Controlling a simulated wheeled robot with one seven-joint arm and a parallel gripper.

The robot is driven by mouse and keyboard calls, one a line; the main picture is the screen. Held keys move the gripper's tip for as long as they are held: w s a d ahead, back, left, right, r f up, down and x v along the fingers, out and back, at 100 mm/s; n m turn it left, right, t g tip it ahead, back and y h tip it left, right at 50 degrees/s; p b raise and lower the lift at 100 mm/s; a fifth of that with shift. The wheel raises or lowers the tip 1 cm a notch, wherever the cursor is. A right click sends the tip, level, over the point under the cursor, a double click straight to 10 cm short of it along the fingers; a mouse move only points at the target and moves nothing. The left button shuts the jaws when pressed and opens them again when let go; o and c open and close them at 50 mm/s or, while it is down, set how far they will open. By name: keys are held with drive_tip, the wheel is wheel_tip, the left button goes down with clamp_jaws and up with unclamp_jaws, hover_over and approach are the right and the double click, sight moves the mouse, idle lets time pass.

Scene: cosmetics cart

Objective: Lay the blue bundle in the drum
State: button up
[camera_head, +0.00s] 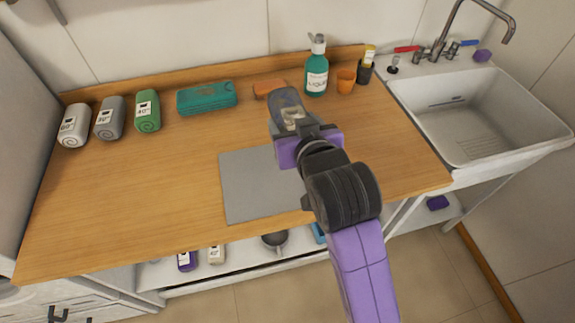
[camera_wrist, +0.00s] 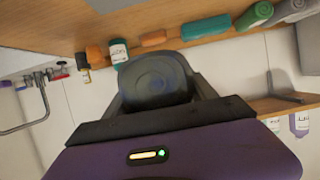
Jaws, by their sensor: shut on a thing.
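The blue bundle (camera_head: 285,97) is a slate-blue roll with a pale label, held over the back middle of the counter. Its round, spiral end faces the camera in the wrist view (camera_wrist: 154,77). My gripper (camera_head: 292,116) is shut on it, with one finger on each side of the roll in the wrist view. The bundle appears lifted off the wood, but its exact height is hard to tell. I cannot make out a drum in either view.
A teal case (camera_head: 207,97), an orange block (camera_head: 269,88), a green pump bottle (camera_head: 316,75) and an orange cup (camera_head: 346,81) line the back. A grey mat (camera_head: 250,188) lies in front; a sink (camera_head: 470,110) is right.

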sight(292, 178)
wheel_tip(292, 178, down, 15)
drive_tip(key=shift+f+p, duration=0.2)
drive_tip(key=shift+p, duration=0.2)
drive_tip(key=shift+f, duration=0.2)
drive_tip(key=o, duration=1.6)
drive_tip(key=shift+c, duration=0.2)
drive_tip(key=shift+r, duration=0.1)
drive_tip(key=shift+s+r, duration=0.1)
drive_tip(key=shift+s, duration=0.05)
drive_tip(key=b+v, duration=0.1)
drive_tip(key=v, duration=1)
drive_tip(key=shift+s+d+r, duration=0.1)
drive_tip(key=shift+s+r, duration=0.05)
drive_tip(key=shift+s, duration=0.15)
